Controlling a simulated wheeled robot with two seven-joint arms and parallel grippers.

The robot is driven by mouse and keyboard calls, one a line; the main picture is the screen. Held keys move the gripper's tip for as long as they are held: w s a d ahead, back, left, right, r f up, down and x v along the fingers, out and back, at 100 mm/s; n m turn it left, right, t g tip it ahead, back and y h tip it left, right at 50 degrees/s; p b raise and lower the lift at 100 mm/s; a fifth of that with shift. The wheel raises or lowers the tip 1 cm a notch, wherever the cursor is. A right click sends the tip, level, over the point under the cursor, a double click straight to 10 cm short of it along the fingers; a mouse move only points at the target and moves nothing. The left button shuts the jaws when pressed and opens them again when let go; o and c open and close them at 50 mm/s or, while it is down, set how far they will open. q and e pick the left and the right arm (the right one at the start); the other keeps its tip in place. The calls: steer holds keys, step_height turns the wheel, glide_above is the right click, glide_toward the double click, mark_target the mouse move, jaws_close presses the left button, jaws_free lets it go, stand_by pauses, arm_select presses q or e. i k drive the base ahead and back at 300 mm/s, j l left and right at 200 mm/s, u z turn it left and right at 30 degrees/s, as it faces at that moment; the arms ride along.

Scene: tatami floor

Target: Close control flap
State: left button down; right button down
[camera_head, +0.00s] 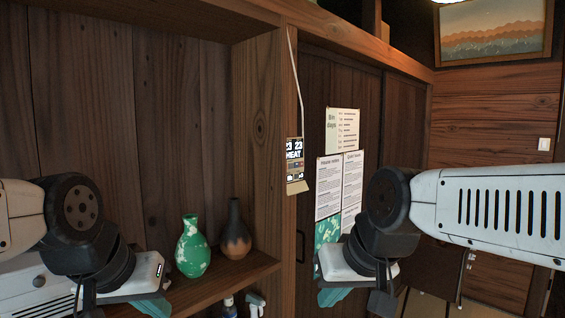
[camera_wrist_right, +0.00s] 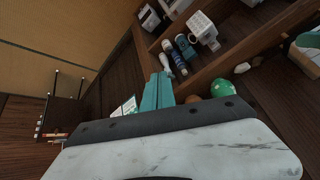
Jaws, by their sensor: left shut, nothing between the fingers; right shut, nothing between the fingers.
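A small wall control panel (camera_head: 294,158) with a dark display reading 23 23 HEAT is mounted on the wooden post. Its beige flap (camera_head: 298,187) hangs open at the panel's lower edge, sticking outward. A white cable runs up from the panel. My right gripper (camera_head: 338,297) is below and to the right of the panel in the head view, apart from it. Its teal fingers are shut and empty in the right wrist view (camera_wrist_right: 157,92). My left gripper (camera_head: 155,306) is low at the left, far from the panel, with teal fingers partly cut off by the frame.
A green-and-white vase (camera_head: 192,250) and a dark brown vase (camera_head: 235,232) stand on the shelf left of the post. Paper notices (camera_head: 340,175) hang right of the panel. Spray bottles (camera_head: 254,305) stand below the shelf. The space before the panel looks clear.

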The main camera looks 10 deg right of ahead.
mark_target(299, 186)
steer(key=l+u, duration=0.1)
steer(key=u, duration=0.3)
steer(key=i+l+u, duration=0.1)
steer(key=l+u, duration=0.25)
steer(key=l, duration=0.2)
steer(key=l+u, duration=0.35)
steer(key=l, duration=0.2)
steer(key=l+u, duration=0.1)
steer(key=l, duration=0.75)
steer(key=k+l, duration=0.1)
steer(key=l, duration=0.7)
steer(key=i+u, duration=0.05)
